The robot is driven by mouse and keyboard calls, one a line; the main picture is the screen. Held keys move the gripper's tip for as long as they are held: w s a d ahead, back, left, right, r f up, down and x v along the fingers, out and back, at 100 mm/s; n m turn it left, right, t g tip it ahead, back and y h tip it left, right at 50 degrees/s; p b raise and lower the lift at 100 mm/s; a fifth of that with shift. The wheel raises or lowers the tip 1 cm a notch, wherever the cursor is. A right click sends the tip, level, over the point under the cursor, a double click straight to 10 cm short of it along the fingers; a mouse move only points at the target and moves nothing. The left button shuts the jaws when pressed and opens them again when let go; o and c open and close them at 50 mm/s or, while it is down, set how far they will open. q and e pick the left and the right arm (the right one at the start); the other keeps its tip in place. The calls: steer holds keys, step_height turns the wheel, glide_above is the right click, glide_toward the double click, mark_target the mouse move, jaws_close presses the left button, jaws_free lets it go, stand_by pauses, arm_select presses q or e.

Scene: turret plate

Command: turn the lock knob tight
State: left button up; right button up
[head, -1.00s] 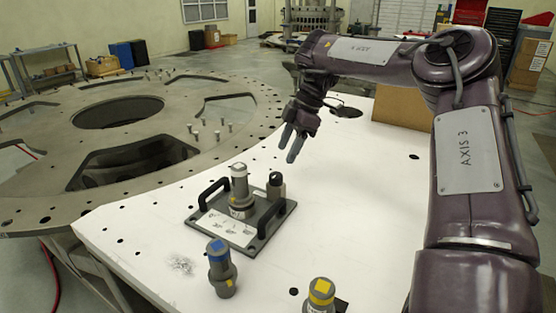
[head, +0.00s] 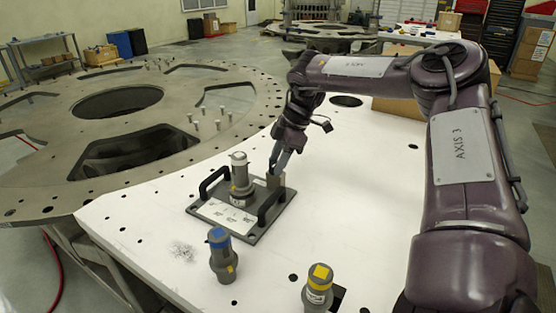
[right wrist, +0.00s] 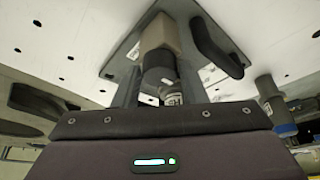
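The lock knob (right wrist: 158,79) is a dark round knob beside a beige block (right wrist: 161,36) in the right wrist view. In the head view the beige block (head: 275,182) stands on the grey handled plate (head: 254,236), and my gripper mostly hides the knob. My right gripper (head: 278,162) points down at the knob. In the right wrist view its grey fingers (right wrist: 158,88) lie on both sides of the knob. I cannot tell whether they press on it. My left gripper is not in view.
A grey cylinder (head: 240,177) stands on the plate, between two black handles (head: 212,183). A blue-topped cylinder (head: 222,258) and a yellow-topped cylinder (head: 318,288) stand nearer. The white table (head: 370,180) is clear to the right. A large holed ring (head: 60,110) lies left.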

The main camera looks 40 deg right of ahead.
steer(key=c, duration=0.5)
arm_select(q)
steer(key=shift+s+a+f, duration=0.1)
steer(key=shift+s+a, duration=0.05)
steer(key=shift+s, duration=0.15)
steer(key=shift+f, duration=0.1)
